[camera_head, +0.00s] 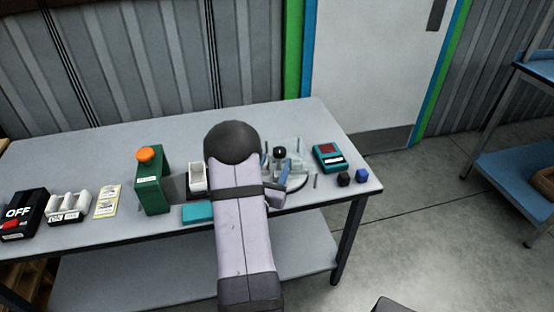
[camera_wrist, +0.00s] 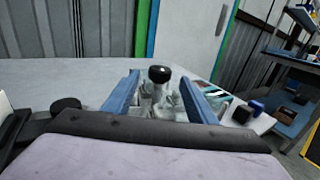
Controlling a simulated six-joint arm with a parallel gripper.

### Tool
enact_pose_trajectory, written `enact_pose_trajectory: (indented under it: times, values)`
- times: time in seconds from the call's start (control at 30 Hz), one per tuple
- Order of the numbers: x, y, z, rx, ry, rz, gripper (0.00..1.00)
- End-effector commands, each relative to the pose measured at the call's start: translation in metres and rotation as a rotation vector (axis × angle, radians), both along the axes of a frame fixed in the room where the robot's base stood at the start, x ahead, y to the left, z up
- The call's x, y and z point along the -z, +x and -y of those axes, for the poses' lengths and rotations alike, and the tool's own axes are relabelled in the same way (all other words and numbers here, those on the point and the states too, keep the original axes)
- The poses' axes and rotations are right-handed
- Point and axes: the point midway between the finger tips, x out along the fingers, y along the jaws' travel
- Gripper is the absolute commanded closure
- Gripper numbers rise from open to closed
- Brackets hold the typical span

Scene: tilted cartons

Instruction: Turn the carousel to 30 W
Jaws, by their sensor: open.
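The carousel (camera_head: 297,172) is a clear round plate on the right part of the table, with a black knob (camera_head: 279,152) on top and several upright posts. My arm hides part of it in the head view. My gripper (camera_wrist: 160,92) is open in the wrist view, with its two blue fingers apart. The black knob (camera_wrist: 159,74) shows between the fingers, beyond or between their tips; I cannot tell whether they touch it. A teal meter (camera_head: 328,157) with a dark red display stands right of the carousel; its reading is too small to make out.
A black cube (camera_head: 344,179) and a blue cube (camera_head: 362,176) sit near the table's right edge. A green box (camera_head: 151,182) with an orange knob, a white container (camera_head: 197,178) and a black OFF switch box (camera_head: 22,217) stand to the left. The table's back strip is clear.

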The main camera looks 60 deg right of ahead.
Motion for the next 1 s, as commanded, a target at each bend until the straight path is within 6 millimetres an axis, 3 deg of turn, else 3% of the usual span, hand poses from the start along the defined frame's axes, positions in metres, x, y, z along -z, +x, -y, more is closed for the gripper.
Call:
enact_pose_trajectory:
  times: [0.43, 0.57, 0.67, 0.77, 0.87, 0.93, 1.0]
  values:
    - [-0.001, -0.003, -0.011, 0.001, -0.001, -0.001, 0.48]
    - [-0.002, 0.000, -0.013, -0.007, -0.001, -0.001, 0.77]
    - [-0.009, 0.013, -0.020, -0.035, -0.004, 0.003, 1.00]
    - [-0.033, 0.040, -0.033, -0.092, -0.027, 0.025, 1.00]
    - [-0.073, 0.076, -0.049, -0.161, -0.074, 0.076, 1.00]
    - [-0.113, 0.100, -0.056, -0.186, -0.125, 0.142, 1.00]
    - [-0.152, 0.105, -0.052, -0.124, -0.166, 0.227, 1.00]
